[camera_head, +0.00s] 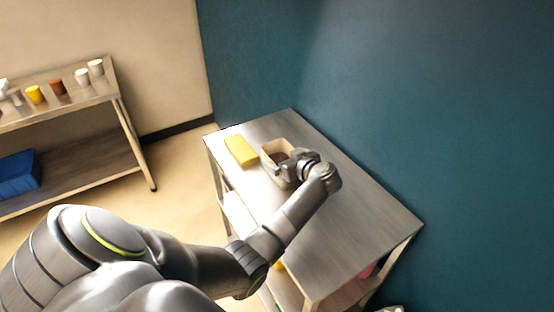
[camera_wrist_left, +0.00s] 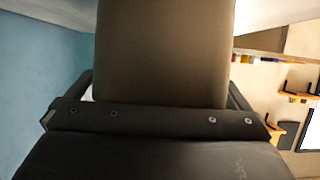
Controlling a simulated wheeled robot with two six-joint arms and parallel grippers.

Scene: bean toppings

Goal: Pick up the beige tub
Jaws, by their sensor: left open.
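The beige tub (camera_head: 267,150) stands on the metal table, near its far end, with dark contents inside. My left gripper (camera_head: 284,166) is open at the near right side of the tub and hides part of it. I cannot tell whether the fingers touch the tub. In the left wrist view, dark gripper parts (camera_wrist_left: 160,122) and a broad grey-brown surface fill most of the picture; I cannot clearly make out the tub there. My right gripper is not in view.
A yellow block-like item (camera_head: 241,151) lies just left of the tub. The metal table (camera_head: 345,235) is bare toward its near right end, with a teal wall behind it. A shelf (camera_head: 75,106) at the left holds several cups, with a blue bin (camera_head: 18,172) below.

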